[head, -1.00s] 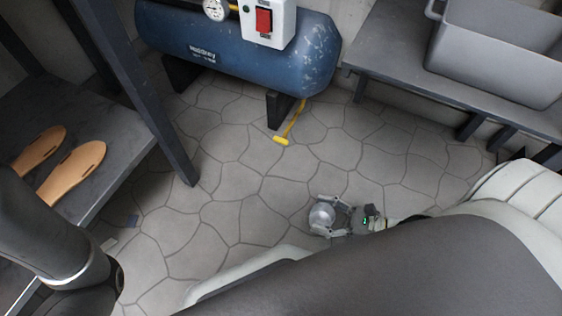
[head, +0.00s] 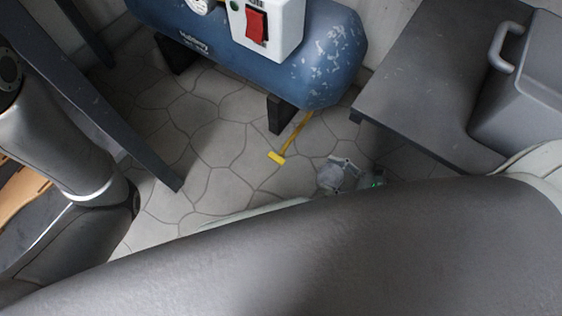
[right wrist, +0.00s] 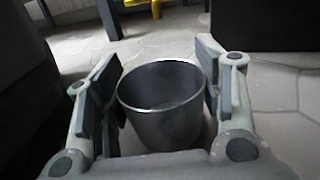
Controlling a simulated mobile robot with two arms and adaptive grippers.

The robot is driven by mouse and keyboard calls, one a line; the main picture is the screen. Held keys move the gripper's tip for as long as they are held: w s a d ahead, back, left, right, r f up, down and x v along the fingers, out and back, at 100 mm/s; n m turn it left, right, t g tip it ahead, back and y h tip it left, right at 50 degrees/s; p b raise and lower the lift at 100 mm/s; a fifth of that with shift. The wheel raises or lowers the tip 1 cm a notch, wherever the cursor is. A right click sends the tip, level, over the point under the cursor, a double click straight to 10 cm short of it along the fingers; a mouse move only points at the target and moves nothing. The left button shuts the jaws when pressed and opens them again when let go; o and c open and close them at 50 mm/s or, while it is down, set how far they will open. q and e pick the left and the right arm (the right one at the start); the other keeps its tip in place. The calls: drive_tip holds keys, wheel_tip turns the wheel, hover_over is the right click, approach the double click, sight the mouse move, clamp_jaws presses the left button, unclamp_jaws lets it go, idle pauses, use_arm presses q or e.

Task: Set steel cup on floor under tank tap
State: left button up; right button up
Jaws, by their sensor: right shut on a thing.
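The blue tank (head: 325,62) stands on short dark feet at the top of the head view. Its yellow tap (head: 292,138) sticks down and out below it, with a yellow crosspiece at the end; part of it also shows at the top of the right wrist view (right wrist: 156,8). My right gripper (head: 345,168) is low, right of and nearer than the tap. It is shut on the steel cup (head: 330,178). In the right wrist view the cup (right wrist: 160,105) is upright, mouth up and empty, between the fingers. Whether it touches the floor I cannot tell. My left gripper is out of view.
A dark bench (head: 430,75) with a grey bin (head: 525,100) stands at the right. A dark table leg (head: 120,130) slants down at the left. The paved floor (head: 215,145) between the leg and the tap is clear. My own arm hides the lower part of the head view.

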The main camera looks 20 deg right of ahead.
drive_tip(key=b+x, duration=0.4)
drive_tip(key=x, duration=0.7)
drive_tip(key=shift+f, duration=0.15)
drive_tip(key=w+a+b, duration=0.1)
drive_tip(key=w+a+f+b, duration=0.1)
drive_tip(key=shift+a+b, duration=0.3)
drive_tip(key=shift+b, duration=0.05)
drive_tip(key=shift+f, duration=0.25)
drive_tip(key=shift+r, duration=0.1)
drive_tip(key=o, duration=1)
drive_tip(key=shift+o, duration=0.2)
